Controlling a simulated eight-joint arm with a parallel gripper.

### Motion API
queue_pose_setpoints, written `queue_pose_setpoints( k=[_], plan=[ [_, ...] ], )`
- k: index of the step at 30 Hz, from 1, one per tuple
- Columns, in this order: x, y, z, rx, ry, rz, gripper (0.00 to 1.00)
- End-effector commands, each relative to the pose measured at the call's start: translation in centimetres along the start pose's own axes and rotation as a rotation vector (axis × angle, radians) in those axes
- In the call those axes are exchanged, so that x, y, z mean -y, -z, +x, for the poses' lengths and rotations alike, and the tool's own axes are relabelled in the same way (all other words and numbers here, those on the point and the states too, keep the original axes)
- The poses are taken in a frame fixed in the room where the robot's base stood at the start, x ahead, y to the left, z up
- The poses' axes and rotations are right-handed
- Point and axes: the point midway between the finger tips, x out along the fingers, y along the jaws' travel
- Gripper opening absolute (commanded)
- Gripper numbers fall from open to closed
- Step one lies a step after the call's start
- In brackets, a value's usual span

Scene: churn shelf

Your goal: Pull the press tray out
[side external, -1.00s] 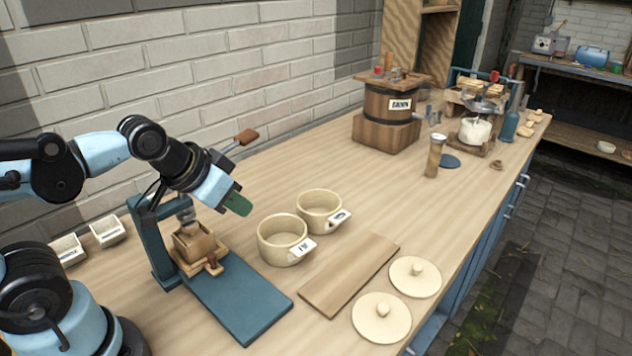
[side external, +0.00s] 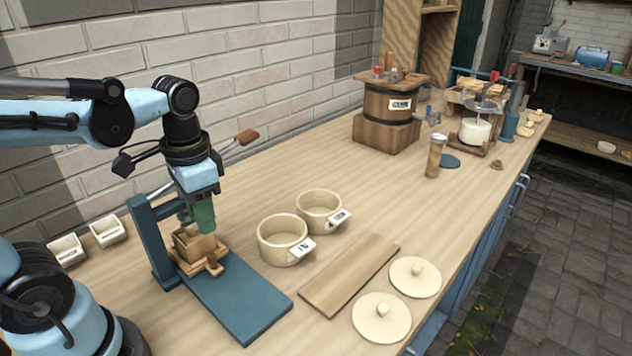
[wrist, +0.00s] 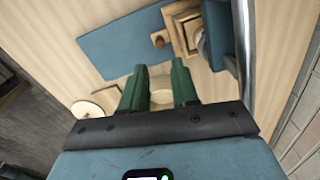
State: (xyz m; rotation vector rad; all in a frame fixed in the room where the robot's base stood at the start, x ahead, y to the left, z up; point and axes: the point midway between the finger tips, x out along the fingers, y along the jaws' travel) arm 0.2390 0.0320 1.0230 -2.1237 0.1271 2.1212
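The press tray (side external: 185,268) is a light wooden tray with a knob handle (side external: 212,265) at its front. It sits in the blue press frame (side external: 162,245) with a wooden box (side external: 195,241) on it. In the wrist view the tray (wrist: 171,13) and its knob (wrist: 158,40) are at the top, beyond the fingers. My gripper (side external: 205,229) points down, close to the box in the side view. The wrist view shows its two green fingers (wrist: 158,75) apart, with nothing held between them. The exact height above the tray is unclear.
A flat blue board (side external: 240,300) extends in front of the press. Two cream crocks (side external: 283,238) (side external: 320,208) stand to its right, with a wooden board (side external: 350,275) and two round lids (side external: 381,318) (side external: 415,277) beyond. The press lever (side external: 245,138) rises behind my gripper.

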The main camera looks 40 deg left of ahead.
Motion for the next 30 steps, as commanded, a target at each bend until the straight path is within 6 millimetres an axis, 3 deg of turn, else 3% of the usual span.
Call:
queue_pose_setpoints(
  k=[18,30],
  plan=[
    [0.0,0.1,7.0,-0.002,0.000,-0.001,0.29],
    [0.0,0.0,8.9,-0.002,0.000,-0.001,0.29]
  ],
)
